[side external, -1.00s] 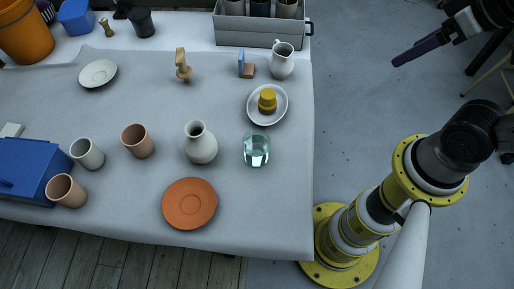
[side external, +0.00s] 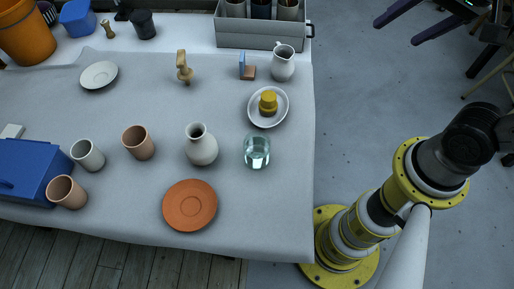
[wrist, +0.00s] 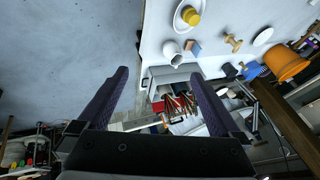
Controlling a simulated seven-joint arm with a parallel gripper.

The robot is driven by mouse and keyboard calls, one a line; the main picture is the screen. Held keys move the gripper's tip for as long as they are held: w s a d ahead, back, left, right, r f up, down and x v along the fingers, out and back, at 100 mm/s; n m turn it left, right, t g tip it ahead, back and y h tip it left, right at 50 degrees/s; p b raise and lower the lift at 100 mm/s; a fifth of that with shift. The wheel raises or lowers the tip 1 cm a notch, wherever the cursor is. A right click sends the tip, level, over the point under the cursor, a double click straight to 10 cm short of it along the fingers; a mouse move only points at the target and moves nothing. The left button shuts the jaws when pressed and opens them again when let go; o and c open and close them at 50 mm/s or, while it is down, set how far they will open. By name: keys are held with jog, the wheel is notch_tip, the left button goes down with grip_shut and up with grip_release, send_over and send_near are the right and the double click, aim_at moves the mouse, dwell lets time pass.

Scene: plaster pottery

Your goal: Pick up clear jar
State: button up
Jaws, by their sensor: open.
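The clear jar (side external: 257,151) is a pale, greenish see-through glass standing on the cloth-covered table near its right side in the side external view. It is right of a pale round vase and below a plate with a yellow piece on it. I cannot make out the jar in the wrist view. My gripper (side external: 397,33) is at the top right of the side external view, over the floor, off the table and well apart from the jar. Its two dark fingers (wrist: 160,73) are spread and empty in the wrist view.
Close to the jar are the vase (side external: 201,147), the plate (side external: 282,112) with the yellow piece (side external: 267,101), and an orange plate (side external: 189,205). A white pitcher (side external: 282,65) and a grey crate (side external: 262,38) stand farther back. Bare cloth lies below the jar.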

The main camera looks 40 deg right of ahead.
jog(key=w+a+m+g, duration=0.1)
jog(key=w+a+m, duration=0.35)
jog(key=w, duration=0.25)
jog(key=m+g, duration=0.3)
jog(key=g, duration=0.2)
send_over(257, 151)
jog(key=s+a, duration=0.2)
notch_tip(257, 151, down, 18)
jog(key=shift+n, duration=0.25)
jog(key=f, duration=1.3)
jog(key=shift+w+d, duration=0.15)
jog(key=shift+d, duration=0.15)
jog(key=shift+c, duration=0.3)
grip_shut()
